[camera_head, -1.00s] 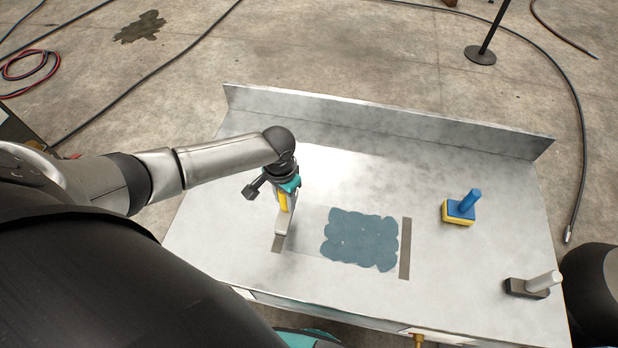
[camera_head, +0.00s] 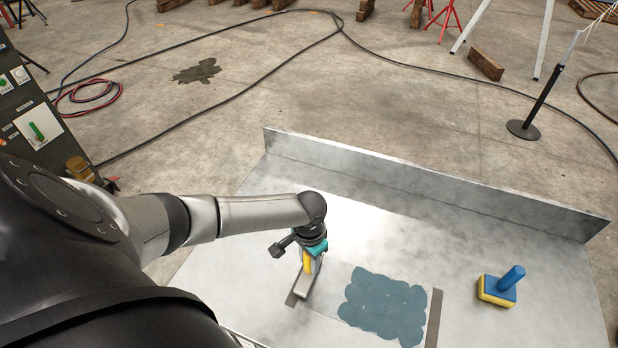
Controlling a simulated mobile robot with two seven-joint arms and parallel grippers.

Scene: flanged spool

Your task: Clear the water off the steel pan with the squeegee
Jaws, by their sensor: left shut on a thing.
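The steel pan (camera_head: 238,285) lies ahead of me with a raised back wall. My right gripper is not in view.
A blue-and-yellow block with a blue handle (camera_head: 500,288) stands on the pan right of the water. The back wall (camera_head: 420,195) edges the pan's far side. A dark control panel (camera_head: 30,120) is at the left. Hoses and a post (camera_head: 540,100) are on the floor beyond.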

